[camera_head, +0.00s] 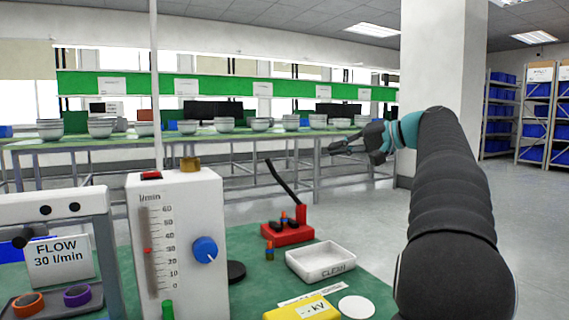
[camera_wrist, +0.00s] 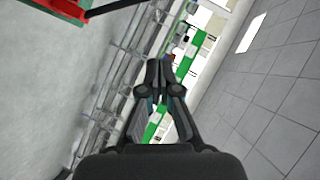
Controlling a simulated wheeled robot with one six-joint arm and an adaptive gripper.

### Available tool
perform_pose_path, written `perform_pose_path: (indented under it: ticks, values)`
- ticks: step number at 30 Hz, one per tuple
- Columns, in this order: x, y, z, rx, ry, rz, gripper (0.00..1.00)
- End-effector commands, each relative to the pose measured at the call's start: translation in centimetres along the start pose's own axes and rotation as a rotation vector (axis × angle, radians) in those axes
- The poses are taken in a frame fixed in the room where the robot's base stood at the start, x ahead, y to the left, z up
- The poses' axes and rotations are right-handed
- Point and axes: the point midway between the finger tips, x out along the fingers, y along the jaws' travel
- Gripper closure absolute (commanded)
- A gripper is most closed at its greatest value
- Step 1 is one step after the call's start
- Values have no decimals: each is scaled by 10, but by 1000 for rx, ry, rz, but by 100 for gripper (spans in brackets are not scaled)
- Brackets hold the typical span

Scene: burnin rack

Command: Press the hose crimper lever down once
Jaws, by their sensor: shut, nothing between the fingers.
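The hose crimper (camera_head: 288,234) is a red block on the green bench mat. Its black lever (camera_head: 283,183) is raised, slanting up and to the left from a red post at the block's right end. My gripper (camera_head: 336,147) is shut and empty, up in the air to the right of the lever's upper end in the head view, apart from it. The wrist view shows the closed fingertips (camera_wrist: 160,72) in the middle, pointing away over the room. A red part and a dark bar, likely the crimper (camera_wrist: 68,9) and its lever, show at that view's top left.
A white flow meter box (camera_head: 184,240) with a blue knob stands left of the crimper. A white tray (camera_head: 320,262) lies in front right, near a yellow meter (camera_head: 302,308). Space above the crimper looks free.

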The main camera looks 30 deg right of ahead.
Motion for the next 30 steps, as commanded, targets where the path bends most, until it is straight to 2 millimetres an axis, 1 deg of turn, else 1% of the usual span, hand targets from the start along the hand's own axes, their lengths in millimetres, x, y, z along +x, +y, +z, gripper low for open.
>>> perform_pose_path:
  ticks: [1, 4, 8, 11, 14, 24, 26, 27, 30]
  values:
    - [5, -3, 2, -3, -8, -4, 100]
    - [10, -5, 5, -6, -17, -8, 100]
    - [16, -6, 6, -6, -20, -9, 100]
    - [25, -6, 6, -6, -20, -9, 100]
    - [40, -6, 6, -6, -20, -9, 100]
    - [102, -6, 6, -4, -19, -8, 100]
    - [112, -6, 6, -4, -18, -7, 100]
    - [116, -5, 13, -5, -17, -7, 100]
    - [125, -5, 23, -5, -16, -7, 100]
